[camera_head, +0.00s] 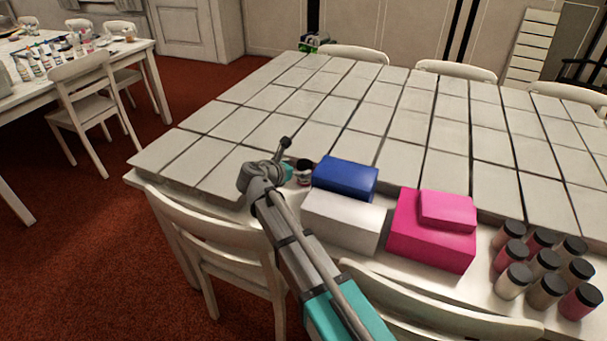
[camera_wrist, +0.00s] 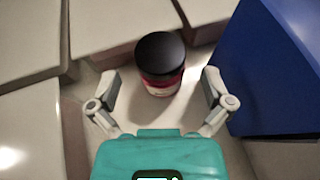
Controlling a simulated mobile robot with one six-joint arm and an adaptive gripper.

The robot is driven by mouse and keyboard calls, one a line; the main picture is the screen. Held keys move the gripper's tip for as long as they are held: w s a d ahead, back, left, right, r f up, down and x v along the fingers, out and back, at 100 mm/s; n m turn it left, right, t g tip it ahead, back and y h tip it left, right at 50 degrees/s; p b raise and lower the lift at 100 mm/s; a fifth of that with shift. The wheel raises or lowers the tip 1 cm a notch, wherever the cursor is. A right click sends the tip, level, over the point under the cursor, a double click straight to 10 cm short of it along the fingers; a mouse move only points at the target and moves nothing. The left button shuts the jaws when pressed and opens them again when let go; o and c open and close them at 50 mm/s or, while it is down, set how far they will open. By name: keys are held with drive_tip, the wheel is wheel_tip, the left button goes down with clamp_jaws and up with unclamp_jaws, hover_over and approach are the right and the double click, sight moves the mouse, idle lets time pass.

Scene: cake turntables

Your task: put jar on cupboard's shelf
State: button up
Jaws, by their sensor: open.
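A small jar (camera_wrist: 160,56) with a black lid, a red body and a pale label stands upright in the wrist view. In the head view the jar (camera_head: 304,166) is at the table's near side, just left of the blue box, partly hidden by my arm. My gripper (camera_wrist: 161,80) is open, with one finger on each side of the jar and a visible gap to it. In the head view my gripper (camera_head: 288,172) is beside the jar. I cannot make out a cupboard shelf for certain.
A blue box (camera_head: 345,177), a white box (camera_head: 343,222) and pink boxes (camera_head: 430,246) sit right of the jar. Several dark-lidded jars (camera_head: 545,262) stand at the table's right. Pale slabs (camera_head: 350,105) cover the table. Chairs (camera_head: 215,240) line the near edge.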

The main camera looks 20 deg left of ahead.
sight(302, 165)
drive_tip(key=shift+b+x, duration=0.45)
drive_tip(key=shift+x, duration=1.2)
drive_tip(key=shift+c, duration=0.3)
drive_tip(key=c, duration=1.1)
drive_tip(key=shift+o, duration=0.2)
drive_tip(key=shift+s+r, duration=0.1)
drive_tip(key=shift+r, duration=0.05)
drive_tip(key=shift+s+a+r+p, duration=0.2)
drive_tip(key=shift+s+r+p, duration=0.3)
drive_tip(key=shift+r+p, duration=0.15)
drive_tip(key=r+p+v, duration=0.1)
drive_tip(key=p+v, duration=0.5)
drive_tip(key=v, duration=0.8)
drive_tip(key=shift+p, duration=0.35)
